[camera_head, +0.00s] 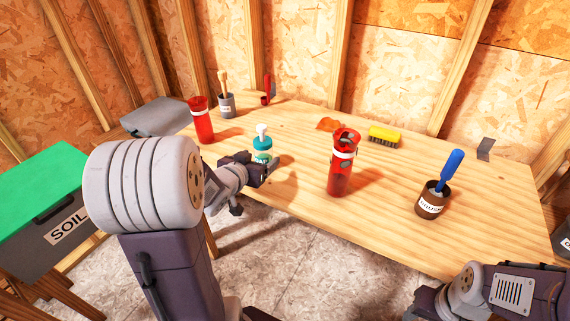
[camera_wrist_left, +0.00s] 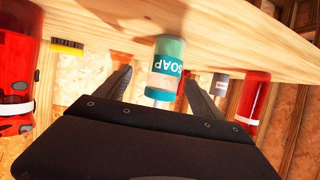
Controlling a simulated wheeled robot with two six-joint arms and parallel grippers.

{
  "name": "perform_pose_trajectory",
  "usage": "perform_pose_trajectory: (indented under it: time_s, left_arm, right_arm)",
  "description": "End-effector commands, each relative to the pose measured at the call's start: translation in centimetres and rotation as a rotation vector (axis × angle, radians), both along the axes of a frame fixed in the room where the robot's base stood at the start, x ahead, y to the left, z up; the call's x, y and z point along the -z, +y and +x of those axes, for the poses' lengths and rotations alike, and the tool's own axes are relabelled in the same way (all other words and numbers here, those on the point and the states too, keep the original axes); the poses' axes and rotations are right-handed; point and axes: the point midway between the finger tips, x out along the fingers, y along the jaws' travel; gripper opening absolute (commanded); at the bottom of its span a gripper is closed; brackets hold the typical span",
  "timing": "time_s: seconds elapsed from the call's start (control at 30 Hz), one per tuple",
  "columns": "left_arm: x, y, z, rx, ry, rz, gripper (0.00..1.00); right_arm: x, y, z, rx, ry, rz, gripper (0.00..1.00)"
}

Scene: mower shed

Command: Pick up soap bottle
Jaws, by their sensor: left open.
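The soap bottle (camera_head: 262,144) stands upright on the wooden workbench, teal with a white pump top and a label. In the left wrist view the soap bottle (camera_wrist_left: 168,62) shows its SOAP label upside down, lying in line with the gap between the fingers. My left gripper (camera_head: 264,168) is open at the bench's near edge, low beside the bottle. In the wrist view its fingers (camera_wrist_left: 158,82) spread to both sides of the bottle, with no contact visible. My right gripper (camera_head: 430,300) is partly cut off at the bottom right; its fingers are unclear.
A red bottle (camera_head: 201,122) stands left of the soap, and a larger red one (camera_head: 341,170) right of it. A brown cup (camera_head: 431,203) holds a blue-handled tool. A yellow brush (camera_head: 384,135) and a grey cup (camera_head: 226,107) stand farther back. A soil bin (camera_head: 40,240) is left.

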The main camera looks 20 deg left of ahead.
Motion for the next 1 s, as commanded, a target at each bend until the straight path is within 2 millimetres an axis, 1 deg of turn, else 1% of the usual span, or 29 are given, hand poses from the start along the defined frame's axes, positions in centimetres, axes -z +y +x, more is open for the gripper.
perform_pose_trajectory:
  time_s: [0.07, 0.2, 0.27, 0.47, 0.6, 0.7, 0.8, 0.97, 1.0]
  left_arm:
    - [0.1, 0.0, 0.4, 0.001, 0.000, 0.000, 0.77]
    - [1.1, 0.2, 2.5, 0.001, 0.001, 0.000, 0.77]
    - [1.3, 0.3, 3.2, 0.001, 0.001, 0.000, 0.77]
    - [1.6, 0.4, 4.1, 0.000, 0.001, 0.000, 0.77]
    - [2.8, 0.7, 6.5, 0.002, 0.002, 0.000, 0.77]
    - [3.2, 0.9, 7.8, 0.000, 0.002, 0.000, 0.77]
    - [3.3, 0.9, 8.4, -0.001, 0.002, 0.000, 0.77]
    - [3.2, 0.9, 8.4, -0.001, 0.002, 0.000, 0.77]
    - [3.2, 0.9, 8.4, -0.001, 0.002, 0.000, 0.72]
  right_arm:
    - [0.1, 0.0, 0.0, 0.000, 0.000, 0.000, 0.49]
    - [1.0, 0.0, 0.0, 0.000, 0.000, 0.000, 0.49]
    - [1.1, 0.0, 0.0, 0.000, 0.000, 0.000, 0.49]
    - [1.4, 0.0, 0.0, 0.000, 0.000, 0.000, 0.49]
    - [2.4, 0.0, 0.0, 0.000, 0.000, 0.000, 0.49]
    - [2.6, 0.0, 0.0, 0.000, 0.000, 0.000, 0.49]
    - [2.7, 0.0, 0.0, 0.000, 0.000, 0.000, 0.49]
    - [2.6, 0.0, 0.0, 0.000, 0.000, 0.000, 0.49]
    - [2.6, 0.0, 0.0, 0.000, 0.000, 0.000, 0.49]
